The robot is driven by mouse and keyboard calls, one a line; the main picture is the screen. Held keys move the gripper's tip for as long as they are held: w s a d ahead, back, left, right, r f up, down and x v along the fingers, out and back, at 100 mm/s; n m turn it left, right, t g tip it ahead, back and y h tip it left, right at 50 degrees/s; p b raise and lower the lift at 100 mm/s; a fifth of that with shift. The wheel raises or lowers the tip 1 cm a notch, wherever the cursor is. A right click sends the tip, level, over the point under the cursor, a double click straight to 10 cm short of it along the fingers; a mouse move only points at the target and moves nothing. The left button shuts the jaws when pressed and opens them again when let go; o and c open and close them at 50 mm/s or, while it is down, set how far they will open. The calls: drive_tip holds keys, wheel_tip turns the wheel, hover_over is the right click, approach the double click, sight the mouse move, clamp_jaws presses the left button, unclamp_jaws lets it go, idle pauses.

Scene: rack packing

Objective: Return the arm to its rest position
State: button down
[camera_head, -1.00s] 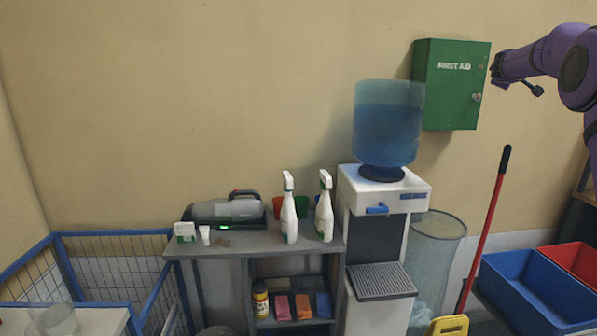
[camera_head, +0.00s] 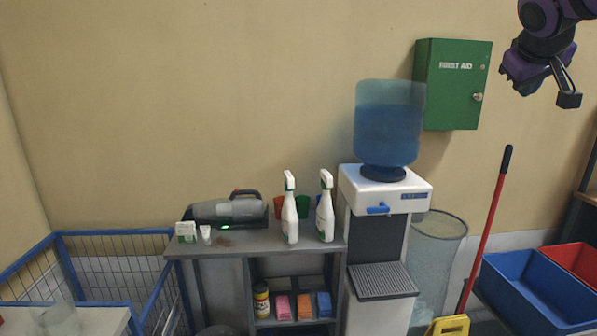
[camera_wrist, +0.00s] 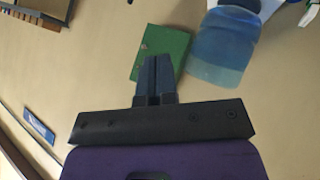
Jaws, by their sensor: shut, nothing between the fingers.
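My gripper (camera_wrist: 153,75) shows in the wrist view with its two dark fingers together and nothing between them. Its fingertips overlap the green first aid box (camera_wrist: 172,45) in that view. In the head view my purple arm hangs at the top right, and the dark gripper end (camera_head: 568,99) points downward, to the right of the first aid box (camera_head: 452,85). A gap of wall separates it from the box in the picture.
A water dispenser (camera_head: 385,190) with a blue bottle (camera_head: 388,125) stands right of a grey shelf (camera_head: 255,242) bearing two spray bottles and a handheld vacuum (camera_head: 228,210). A red-handled mop (camera_head: 488,220) and blue bin (camera_head: 540,288) are lower right. A blue wire cage (camera_head: 110,234) is at left.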

drive_tip(key=s+a+f+g+y, duration=0.1)
drive_tip(key=s+a+f, duration=0.3)
drive_tip(key=s, duration=0.4)
drive_tip(key=s+a+f+g+y, duration=0.1)
drive_tip(key=s+a+f+y, duration=0.2)
drive_tip(key=s+f, duration=0.4)
drive_tip(key=s+a+f+g+y, duration=0.1)
drive_tip(key=s+a+f, duration=0.4)
drive_tip(key=s, duration=0.6)
drive_tip(key=shift+a+f+m+y, duration=0.2)
drive_tip(key=shift+m+y, duration=0.1)
drive_tip(key=shift+y, duration=0.1)
